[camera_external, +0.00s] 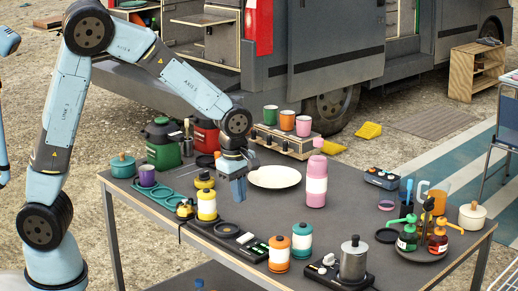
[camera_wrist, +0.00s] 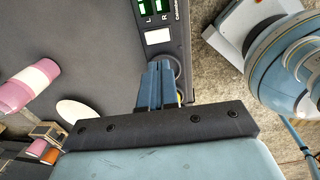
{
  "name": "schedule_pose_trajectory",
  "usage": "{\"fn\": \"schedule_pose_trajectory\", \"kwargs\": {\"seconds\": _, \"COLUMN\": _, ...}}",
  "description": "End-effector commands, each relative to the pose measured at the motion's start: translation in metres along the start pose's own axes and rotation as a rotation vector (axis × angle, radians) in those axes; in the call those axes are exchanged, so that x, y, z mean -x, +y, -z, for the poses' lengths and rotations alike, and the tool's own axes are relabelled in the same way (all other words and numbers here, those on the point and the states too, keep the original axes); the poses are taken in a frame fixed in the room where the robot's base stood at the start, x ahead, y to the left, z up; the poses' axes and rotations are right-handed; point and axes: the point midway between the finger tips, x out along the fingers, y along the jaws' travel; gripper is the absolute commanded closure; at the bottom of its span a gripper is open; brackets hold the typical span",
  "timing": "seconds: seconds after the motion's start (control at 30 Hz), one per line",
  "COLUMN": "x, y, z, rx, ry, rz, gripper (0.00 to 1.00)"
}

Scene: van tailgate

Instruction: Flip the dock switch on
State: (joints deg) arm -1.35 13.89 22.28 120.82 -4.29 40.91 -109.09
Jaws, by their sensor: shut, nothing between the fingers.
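A long black dock (camera_external: 228,231) lies along the front edge of the table, with round wells, a white square and green-lit windows. In the wrist view its panel (camera_wrist: 176,60) shows the white square and two green windows marked L and R; I cannot tell which part is the switch. My gripper (camera_external: 239,200) points down above the table, behind the dock, beside the yellow-and-white bottle. In the wrist view my gripper (camera_wrist: 158,66) is shut and empty, its fingertips overlapping the round well below the white square. I cannot tell its height above the dock.
A white plate (camera_external: 274,177) and a pink bottle (camera_external: 316,182) stand behind and right. Orange (camera_external: 279,254) and teal-topped (camera_external: 301,241) jars stand right of the dock. A silver pot (camera_external: 353,260) stands on a black base.

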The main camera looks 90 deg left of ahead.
Motion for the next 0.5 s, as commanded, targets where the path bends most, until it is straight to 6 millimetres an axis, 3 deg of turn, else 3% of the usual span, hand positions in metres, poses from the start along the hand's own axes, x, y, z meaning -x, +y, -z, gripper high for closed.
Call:
{"fn": "schedule_pose_trajectory", "kwargs": {"seconds": 0.2, "x": 0.021, "y": -0.001, "z": 0.000, "rx": 0.001, "ry": -0.001, "rz": 0.000, "gripper": 1.00}}
{"fn": "schedule_pose_trajectory", "kwargs": {"seconds": 0.5, "x": 0.025, "y": -0.001, "z": 0.001, "rx": 0.001, "ry": 0.000, "rz": 0.000, "gripper": 1.00}}
